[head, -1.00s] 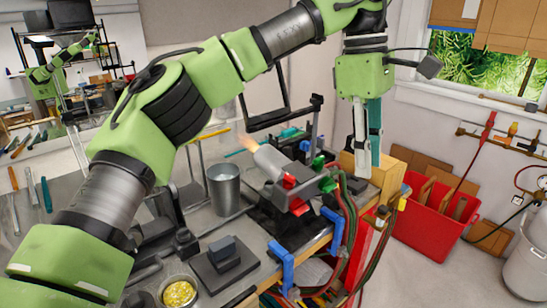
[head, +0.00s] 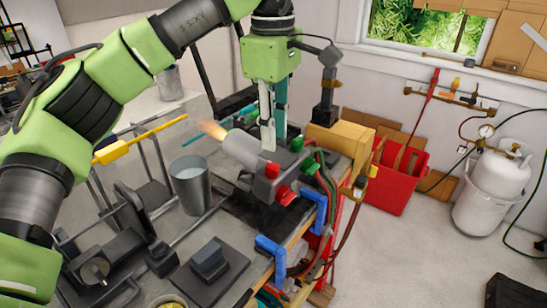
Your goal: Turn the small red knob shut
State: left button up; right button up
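A grey bench torch (head: 240,147) with a small flame (head: 212,130) at its mouth is mounted at the bench's right side. Its rear end carries two red knobs, an upper one (head: 272,170) and a lower one (head: 284,195); I cannot tell their sizes apart well. Two green knobs, one (head: 297,145) farther back and one (head: 308,166) nearer, sit beside them. My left gripper (head: 274,144) points down just behind the torch's rear, above and left of the green knobs. Its fingertips look apart with nothing between them; contact with the torch is unclear. My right gripper is not in view.
A metal cup (head: 190,184) stands left of the torch. A wooden block (head: 340,142) is behind the knobs. Hoses (head: 325,180) and blue clamps (head: 270,250) line the bench edge. A red bin (head: 397,180) and white gas cylinder (head: 497,180) stand right on the floor.

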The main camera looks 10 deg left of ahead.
aim_at(273, 163)
pick_arm(q)
jog(key=f, duration=0.5)
jog(key=shift+w+a+f+p, duration=0.15)
jog(key=shift+a+f+p, duration=0.1)
jog(key=shift+p, duration=0.15)
jog(key=shift+d+f, duration=0.1)
jog(key=shift+f, duration=0.4)
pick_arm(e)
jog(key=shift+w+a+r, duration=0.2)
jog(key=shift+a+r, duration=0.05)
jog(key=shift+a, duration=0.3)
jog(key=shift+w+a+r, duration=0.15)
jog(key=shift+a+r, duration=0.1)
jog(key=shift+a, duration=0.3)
pick_arm(q)
jog(key=c, duration=0.5)
grip_shut()
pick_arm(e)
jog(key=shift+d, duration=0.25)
